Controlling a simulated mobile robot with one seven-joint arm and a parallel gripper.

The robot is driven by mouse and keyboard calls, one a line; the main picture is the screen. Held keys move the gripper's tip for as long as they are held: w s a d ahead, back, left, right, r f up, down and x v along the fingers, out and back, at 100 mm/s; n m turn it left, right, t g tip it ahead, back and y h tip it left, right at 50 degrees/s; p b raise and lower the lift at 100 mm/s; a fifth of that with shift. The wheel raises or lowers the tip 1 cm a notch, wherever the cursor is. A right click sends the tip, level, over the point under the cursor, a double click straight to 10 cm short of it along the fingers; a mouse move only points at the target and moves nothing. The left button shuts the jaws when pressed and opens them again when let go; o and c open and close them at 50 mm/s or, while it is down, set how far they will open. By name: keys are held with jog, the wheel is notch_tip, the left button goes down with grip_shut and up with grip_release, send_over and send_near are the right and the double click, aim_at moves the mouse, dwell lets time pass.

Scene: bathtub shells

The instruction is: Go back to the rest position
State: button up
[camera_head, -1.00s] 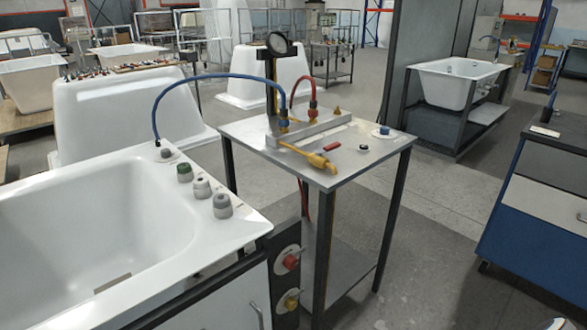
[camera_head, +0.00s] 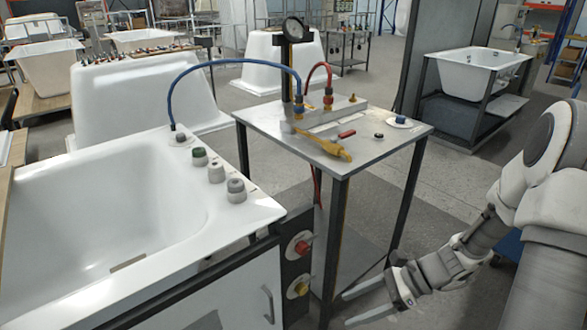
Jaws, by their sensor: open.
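My gripper (camera_head: 358,304) is at the lower right of the head view, at the end of my arm, which comes in from the right edge. Its two fingers point left and stand apart, with nothing between them. It is in front of the metal test table (camera_head: 378,142), lower in the picture than the tabletop and near the table's front leg. I cannot tell whether a finger touches the leg.
A white bathtub shell (camera_head: 90,235) with several knobs on its rim stands at left. A control panel (camera_head: 300,262) with red and yellow knobs is left of my gripper. Grey floor (camera_head: 450,180) shows at right.

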jog(key=s+r+n+t+h, duration=0.3)
jog(key=s+r+n+h, duration=0.25)
jog(key=r+n, duration=0.55)
jog(key=s+r+n+t+h, duration=0.3)
jog(key=s+r+n+h, duration=0.4)
jog(key=r, duration=0.6)
notch_tip(320, 180, up, 22)
jog(key=w+n+y+p, duration=0.1)
jog(key=p, duration=2.1)
jog(key=shift+w+d+y, duration=0.2)
jog(key=shift+d+y, duration=0.15)
jog(key=shift+d, duration=0.05)
jog(key=shift+f, duration=0.15)
jog(key=c, duration=0.4)
jog(key=shift+d, duration=0.1)
